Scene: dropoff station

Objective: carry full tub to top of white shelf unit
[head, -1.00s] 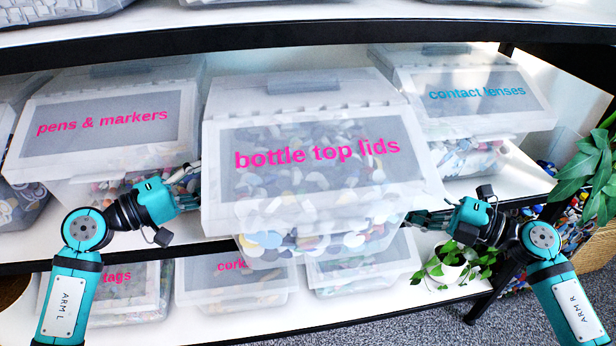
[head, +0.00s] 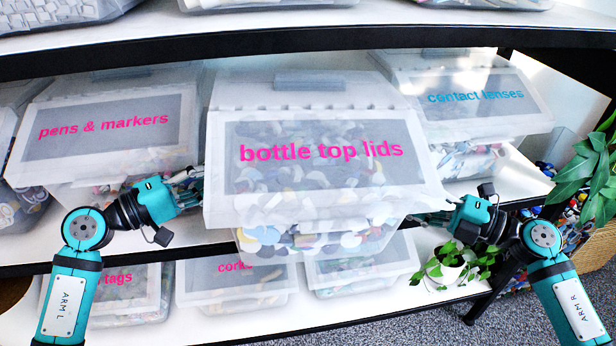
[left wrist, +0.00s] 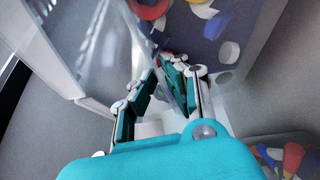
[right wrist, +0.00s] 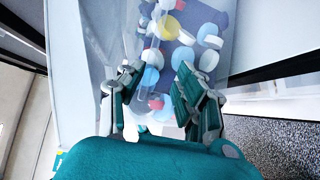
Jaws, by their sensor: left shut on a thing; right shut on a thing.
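The full tub (head: 320,165) is translucent plastic with a lid and pink "bottle top lids" lettering, full of mixed coloured lids. The tub's underside is hidden.
A "pens & markers" tub (head: 105,130) stands behind left, a "contact lenses" tub (head: 475,100) behind right. More tubs, one marked "corks" (head: 232,282), sit on the shelf below. A potted plant (head: 450,272) stands below my right gripper. A black-edged shelf (head: 200,47) is above.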

